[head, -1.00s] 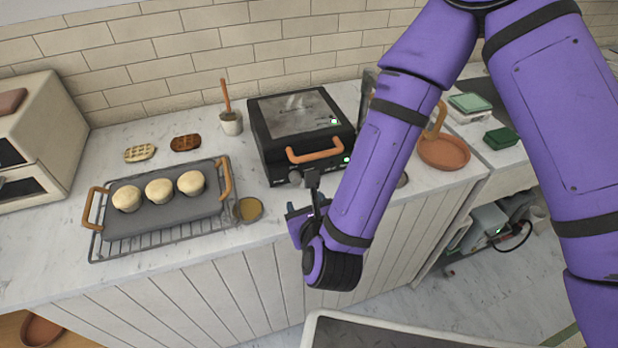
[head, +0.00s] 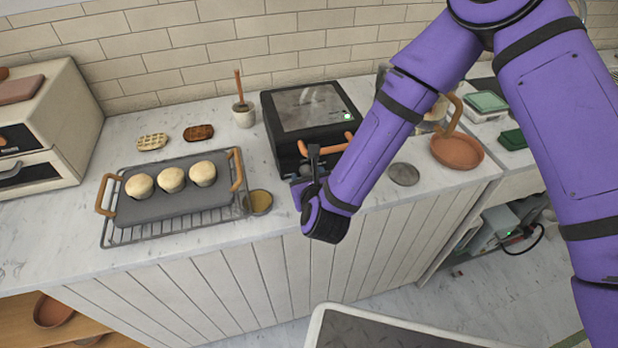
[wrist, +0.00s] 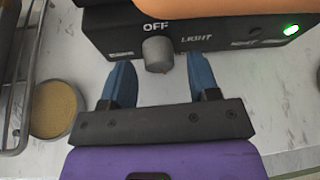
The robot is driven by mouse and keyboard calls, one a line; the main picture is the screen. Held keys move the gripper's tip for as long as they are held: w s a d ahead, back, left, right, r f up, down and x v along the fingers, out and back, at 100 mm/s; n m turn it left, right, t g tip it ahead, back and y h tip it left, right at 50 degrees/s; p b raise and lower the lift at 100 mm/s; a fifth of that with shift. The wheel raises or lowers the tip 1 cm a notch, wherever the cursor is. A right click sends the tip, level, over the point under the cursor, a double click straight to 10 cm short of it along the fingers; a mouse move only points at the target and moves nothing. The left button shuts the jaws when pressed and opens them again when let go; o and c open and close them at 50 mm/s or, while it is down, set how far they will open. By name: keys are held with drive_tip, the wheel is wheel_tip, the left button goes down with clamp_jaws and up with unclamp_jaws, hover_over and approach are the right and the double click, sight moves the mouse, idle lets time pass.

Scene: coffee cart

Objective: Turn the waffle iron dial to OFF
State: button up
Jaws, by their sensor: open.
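The black waffle iron (head: 290,140) stands closed on the counter, its orange handle (head: 330,148) at the front. In the wrist view its front panel (wrist: 215,35) reads OFF and LIGHT, with blurrier labels farther right. In the head view my gripper (head: 312,172) is at the iron's front, and the dial is hidden.
A tray (head: 165,208) with pale round buns lies left on a wire rack. A small round tin (head: 260,202) sits just left of my gripper. A green light (wrist: 291,30) glows on the panel. A grey disc (head: 403,174) and an orange pan (head: 457,151) lie right.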

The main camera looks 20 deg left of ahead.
drive_tip(key=c, duration=0.9)
drive_tip(key=shift+s+a+f+n+t+h, duration=0.1)
drive_tip(key=shift+n+t+h, duration=0.45)
drive_tip(key=shift+n, duration=0.5)
drive_tip(key=shift+n+t+h, duration=0.45)
drive_tip(key=shift+n+h, duration=0.1)
drive_tip(key=shift+n, duration=0.5)
drive_tip(key=o, duration=0.9)
drive_tip(key=shift+s, duration=0.1)
